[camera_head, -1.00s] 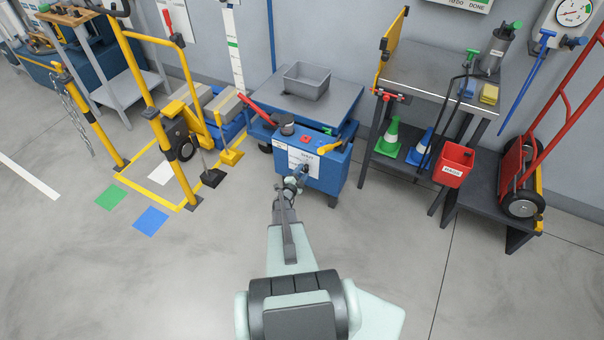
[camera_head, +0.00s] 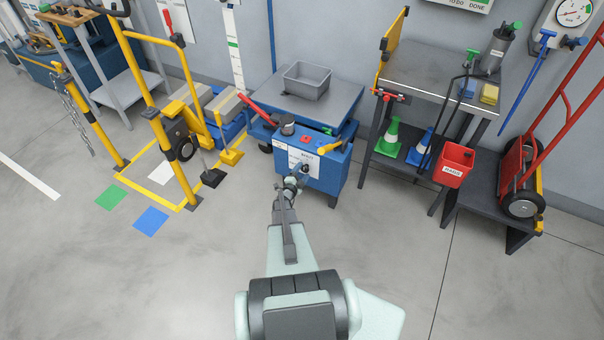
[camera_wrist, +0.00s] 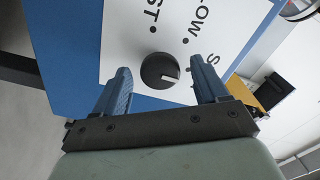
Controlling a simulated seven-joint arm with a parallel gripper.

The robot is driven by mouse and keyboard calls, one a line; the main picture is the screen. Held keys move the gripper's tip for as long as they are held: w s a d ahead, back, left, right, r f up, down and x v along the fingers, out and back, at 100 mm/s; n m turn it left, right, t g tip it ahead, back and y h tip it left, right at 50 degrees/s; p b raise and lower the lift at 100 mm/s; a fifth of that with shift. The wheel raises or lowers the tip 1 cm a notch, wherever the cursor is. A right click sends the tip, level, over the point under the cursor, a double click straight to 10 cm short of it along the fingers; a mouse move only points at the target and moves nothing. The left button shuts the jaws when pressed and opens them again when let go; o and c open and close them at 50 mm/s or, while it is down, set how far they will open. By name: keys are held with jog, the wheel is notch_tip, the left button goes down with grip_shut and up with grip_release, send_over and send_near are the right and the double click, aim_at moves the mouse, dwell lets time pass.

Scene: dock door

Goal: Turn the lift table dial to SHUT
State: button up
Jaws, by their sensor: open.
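The dial (camera_wrist: 160,70) is a round black knob with a white pointer mark, on a white label plate (camera_wrist: 127,40) fixed to a blue panel. In the wrist view the mark points right, toward a label beginning with S that is partly hidden by a finger. Lettering ending in LOW and ST is also seen, each with a dot. My gripper (camera_wrist: 160,77) is open, one finger on each side of the dial; contact cannot be told. In the head view the lift table (camera_head: 340,98) has a blue control box (camera_head: 328,177), with my gripper (camera_head: 294,180) in front of its face.
The box top carries a black knob (camera_head: 287,129), a red button (camera_head: 306,139) and a yellow lever (camera_head: 329,147). A grey bin (camera_head: 307,82) sits on the lift table. A yellow frame (camera_head: 173,125) stands left, a bench (camera_head: 440,78) right. The floor in front is clear.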

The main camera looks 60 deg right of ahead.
jog(key=a, duration=1.4)
jog(key=shift+d, duration=0.1)
dwell(0.4)
